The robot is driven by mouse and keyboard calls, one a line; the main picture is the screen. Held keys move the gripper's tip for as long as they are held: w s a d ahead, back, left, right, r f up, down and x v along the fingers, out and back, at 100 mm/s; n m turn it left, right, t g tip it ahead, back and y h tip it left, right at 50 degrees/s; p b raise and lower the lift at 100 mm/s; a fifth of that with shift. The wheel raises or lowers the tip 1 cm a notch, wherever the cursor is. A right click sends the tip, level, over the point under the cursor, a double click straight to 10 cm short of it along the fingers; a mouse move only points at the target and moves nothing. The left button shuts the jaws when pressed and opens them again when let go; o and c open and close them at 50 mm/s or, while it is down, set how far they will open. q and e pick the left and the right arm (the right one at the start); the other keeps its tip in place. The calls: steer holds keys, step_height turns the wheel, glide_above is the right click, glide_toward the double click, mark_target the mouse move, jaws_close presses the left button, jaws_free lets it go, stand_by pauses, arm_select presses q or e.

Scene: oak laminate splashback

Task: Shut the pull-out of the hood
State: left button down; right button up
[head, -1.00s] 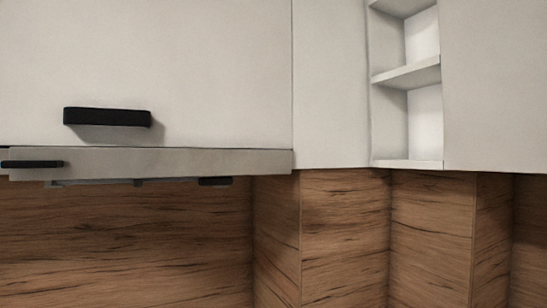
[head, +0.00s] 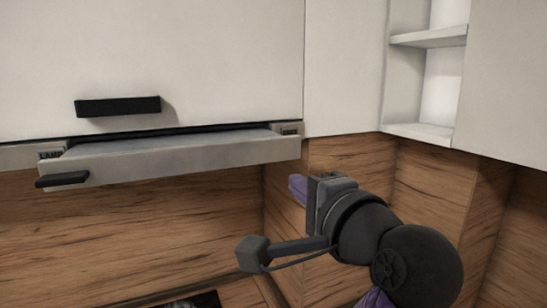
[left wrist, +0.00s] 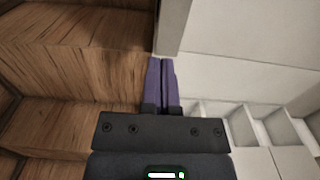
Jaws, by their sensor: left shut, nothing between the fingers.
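The hood's pull-out (head: 185,163) is a long grey slab under the white cabinet front. It stands out from the hood body, with its top surface and a dark gap behind it showing. A black handle (head: 62,180) is at its left end. My left gripper (head: 295,187) has purple fingers, is shut and empty, and is just below the right end of the pull-out in the head view. In the left wrist view the closed fingers (left wrist: 161,78) point at a grey edge (left wrist: 172,28); I cannot tell whether they touch it. My right gripper is out of view.
A black bar handle (head: 118,106) juts from the white cabinet front (head: 190,50) above. An open shelf unit (head: 428,85) and white cabinets are at the right. The oak splashback (head: 150,215) lies below. Space in front of the pull-out's left part looks clear.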

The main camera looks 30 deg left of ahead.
mark_target(266, 160)
arm_select(q)
steer(key=p+x, duration=0.2)
steer(key=x, duration=0.6)
steer(key=shift+w+r, duration=0.1)
steer(key=shift+w+a+p, duration=0.35)
steer(key=shift+a, duration=0.05)
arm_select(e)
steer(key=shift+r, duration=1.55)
arm_select(q)
steer(key=p+x, duration=0.2)
steer(key=x, duration=0.2)
steer(key=shift+w+a+r, duration=0.15)
steer(key=shift+w+a, duration=0.05)
steer(key=shift+a, duration=0.1)
steer(key=x, duration=0.4)
steer(key=shift+w+a+f, duration=0.25)
steer(key=shift+a+f, duration=0.05)
steer(key=shift+w+a, duration=0.15)
steer(key=shift+s+d+r, duration=0.1)
steer(key=shift+s+d, duration=0.2)
steer(key=shift+w, duration=0.1)
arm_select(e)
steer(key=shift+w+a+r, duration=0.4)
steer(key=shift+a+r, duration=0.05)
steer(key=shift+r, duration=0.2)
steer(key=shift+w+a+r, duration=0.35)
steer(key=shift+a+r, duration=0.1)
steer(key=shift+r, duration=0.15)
